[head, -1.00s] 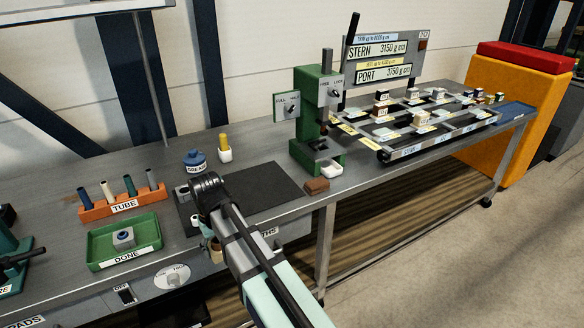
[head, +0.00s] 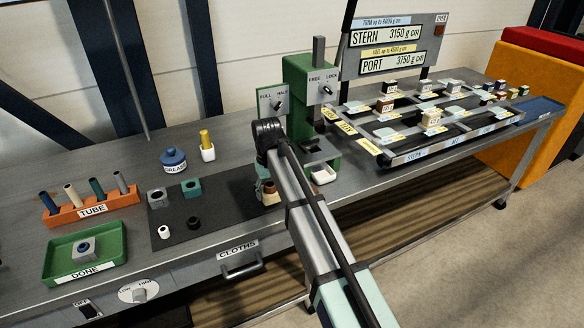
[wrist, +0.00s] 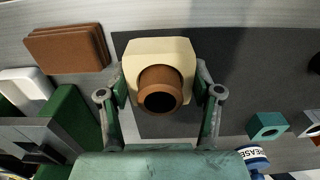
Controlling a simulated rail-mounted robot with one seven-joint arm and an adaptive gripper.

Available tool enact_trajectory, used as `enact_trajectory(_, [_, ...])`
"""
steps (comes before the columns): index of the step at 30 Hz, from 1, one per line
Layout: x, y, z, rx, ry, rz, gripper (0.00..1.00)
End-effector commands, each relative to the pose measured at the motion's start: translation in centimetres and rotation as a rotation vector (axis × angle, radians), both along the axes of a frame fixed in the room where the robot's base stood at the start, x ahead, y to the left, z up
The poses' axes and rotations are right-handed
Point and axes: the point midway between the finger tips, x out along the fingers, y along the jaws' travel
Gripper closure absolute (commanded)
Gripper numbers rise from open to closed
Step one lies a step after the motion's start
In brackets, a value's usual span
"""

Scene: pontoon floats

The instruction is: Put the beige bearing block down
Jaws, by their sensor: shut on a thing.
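The beige bearing block (wrist: 178,54) sits between the two fingers of my gripper (wrist: 160,100) in the wrist view. A copper-brown bushing (wrist: 160,78) with a dark bore is in the block. In the head view my gripper (head: 269,192) is low at the right end of the dark mat (head: 228,212), left of the green press.
Brown pads (wrist: 66,47) lie beside the mat. A grey block (head: 157,196), a teal block (head: 191,188) and two small rings occupy the mat's left part; its middle is clear.

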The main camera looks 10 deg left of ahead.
Motion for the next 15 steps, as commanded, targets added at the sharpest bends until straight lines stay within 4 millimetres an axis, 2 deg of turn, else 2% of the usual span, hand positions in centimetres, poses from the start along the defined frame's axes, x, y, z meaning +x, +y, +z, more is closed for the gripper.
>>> enact_trajectory(8, [1.4, 1.0, 0.2, -0.001, 0.003, 0.021, 0.83])
enact_trajectory(15, [5.4, 4.1, 0.5, -0.002, 0.002, 0.022, 0.83])
